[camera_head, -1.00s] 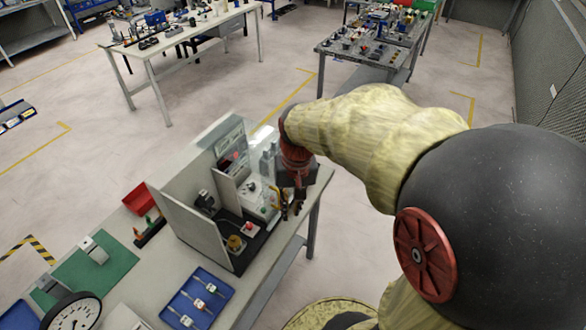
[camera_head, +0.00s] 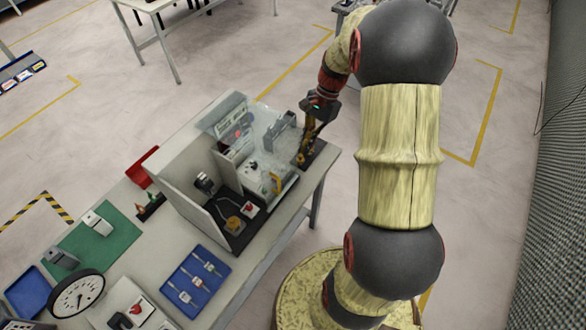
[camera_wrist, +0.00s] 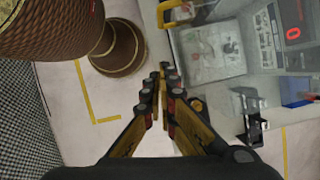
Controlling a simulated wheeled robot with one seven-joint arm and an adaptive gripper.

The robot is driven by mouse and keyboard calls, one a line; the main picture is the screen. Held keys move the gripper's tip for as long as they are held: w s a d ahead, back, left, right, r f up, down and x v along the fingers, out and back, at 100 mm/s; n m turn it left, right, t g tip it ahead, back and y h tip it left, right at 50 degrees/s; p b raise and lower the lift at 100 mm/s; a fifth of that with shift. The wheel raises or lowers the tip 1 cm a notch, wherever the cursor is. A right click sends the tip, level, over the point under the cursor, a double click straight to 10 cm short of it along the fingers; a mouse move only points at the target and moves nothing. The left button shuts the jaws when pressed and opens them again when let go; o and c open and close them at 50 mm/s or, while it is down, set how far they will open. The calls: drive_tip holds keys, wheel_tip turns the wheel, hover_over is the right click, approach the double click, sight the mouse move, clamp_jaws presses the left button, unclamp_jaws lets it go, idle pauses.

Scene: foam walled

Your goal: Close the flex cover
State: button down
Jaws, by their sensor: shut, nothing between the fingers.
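The flex cover (camera_head: 268,128) is a clear panel with a yellow handle (camera_head: 276,182) on the grey machine at the table's right end. I cannot tell its exact angle from the head view. The yellow handle also shows at the top of the wrist view (camera_wrist: 172,10), beside a see-through panel (camera_wrist: 212,50). My gripper (camera_head: 301,160) points down at the right side of the machine, next to the clear cover and apart from the handle. In the wrist view my gripper's fingertips (camera_wrist: 164,72) are together and hold nothing.
Grey upright walls (camera_head: 190,205) enclose the machine's left side.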

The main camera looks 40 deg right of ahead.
drive_tip(key=s+a+f, duration=0.1)
drive_tip(key=a+f, duration=0.6)
drive_tip(key=f, duration=0.2)
drive_tip(key=shift+s+a+p, duration=0.15)
drive_tip(key=shift+a+p, duration=0.15)
drive_tip(key=shift+a, duration=0.05)
drive_tip(key=shift+a+f, duration=0.1)
drive_tip(key=s+a+p, duration=0.1)
drive_tip(key=s+a, duration=0.2)
drive_tip(key=a, duration=0.6)
drive_tip(key=s+a, duration=0.3)
drive_tip(key=a, duration=0.5)
drive_tip(key=shift+s+a+p, duration=0.3)
drive_tip(key=shift+a+p, duration=0.1)
drive_tip(key=shift+d, duration=0.1)
